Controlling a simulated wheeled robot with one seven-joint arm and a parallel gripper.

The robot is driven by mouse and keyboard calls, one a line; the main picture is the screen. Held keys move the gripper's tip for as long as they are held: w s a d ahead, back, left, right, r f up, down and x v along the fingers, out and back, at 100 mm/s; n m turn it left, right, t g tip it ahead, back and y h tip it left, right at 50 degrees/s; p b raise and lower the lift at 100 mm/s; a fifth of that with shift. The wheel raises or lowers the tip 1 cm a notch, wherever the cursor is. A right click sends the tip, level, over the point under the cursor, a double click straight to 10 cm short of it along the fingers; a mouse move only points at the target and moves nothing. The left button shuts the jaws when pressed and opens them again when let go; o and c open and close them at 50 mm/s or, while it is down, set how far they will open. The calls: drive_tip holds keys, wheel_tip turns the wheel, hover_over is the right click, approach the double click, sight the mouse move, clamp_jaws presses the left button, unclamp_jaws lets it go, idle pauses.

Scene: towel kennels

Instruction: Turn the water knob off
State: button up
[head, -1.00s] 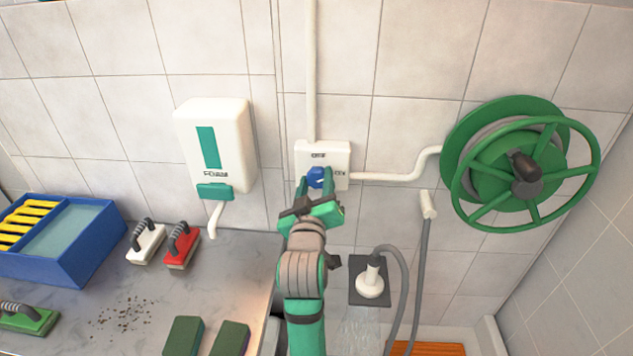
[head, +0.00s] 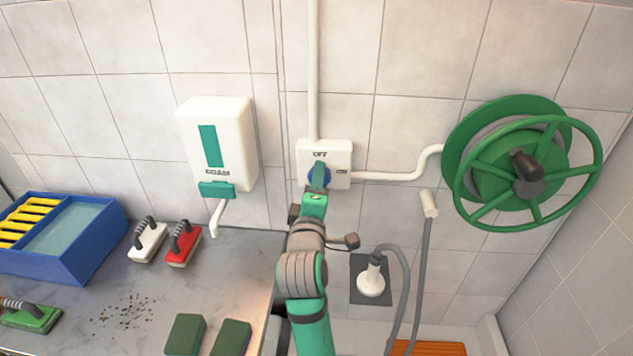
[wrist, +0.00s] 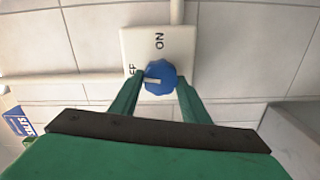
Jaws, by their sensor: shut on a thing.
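The blue water knob (head: 318,177) sits on a white wall box (head: 341,160) with OFF printed above it and ON to its right. My gripper (head: 318,182) is at the knob and partly hides it in the head view. In the wrist view, the knob (wrist: 160,76) lies between the two green fingers of my gripper (wrist: 157,90), which are shut on it. The knob's white mark points left, toward the partly covered OFF label. The shower head (head: 372,280) hangs below right, with no spray visible under it.
A white soap dispenser (head: 217,140) is on the wall to the left. A green hose reel (head: 520,165) is at the right. A counter (head: 230,262) holds a blue bin (head: 85,262), brushes and sponges. The wall around the box is mostly clear.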

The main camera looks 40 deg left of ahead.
drive_tip(key=shift+s+a+f+n, duration=0.1)
drive_tip(key=shift+s+n, duration=0.05)
drive_tip(key=shift+n, duration=0.75)
drive_tip(key=o, duration=1)
